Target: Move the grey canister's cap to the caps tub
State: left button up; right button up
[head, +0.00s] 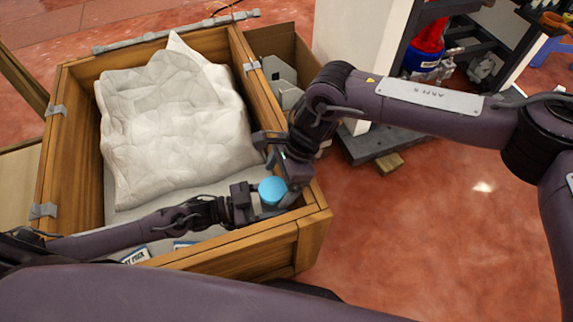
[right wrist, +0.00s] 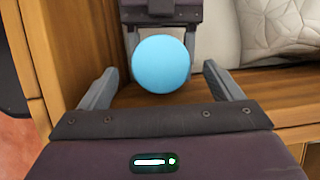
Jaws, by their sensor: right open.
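A round, light blue cap (head: 272,190) shows inside the near right corner of a wooden crate. It also shows in the right wrist view (right wrist: 161,65). The canister body is not clearly visible; the cap and grippers cover that spot. My right gripper (head: 277,172) is open and empty, close to the cap. In the right wrist view its two fingers (right wrist: 160,72) are spread with the cap between and just beyond them. My left gripper (head: 262,203) reaches in from the left at the cap. Its fingers lie on both sides, but what they close on is hidden. No caps tub is identifiable.
The wooden crate (head: 285,230) has raised walls close around both grippers. A large white crumpled bag (head: 175,120) fills much of it. Flat labelled items lie by the near wall. A box with grey parts (head: 280,75) and a shelf stand beyond. The red floor at right is clear.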

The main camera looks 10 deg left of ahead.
aim_at(277, 188)
jog(key=shift+x, duration=0.8)
jog(key=shift+c, duration=0.5)
jog(key=shift+r, duration=0.1)
jog(key=c, duration=1.1)
jog(key=shift+r, duration=0.1)
jog(key=shift+r, duration=1)
jog(key=shift+r, duration=2)
pick_arm(q)
jog(key=o, duration=1.5)
jog(key=shift+c, duration=0.2)
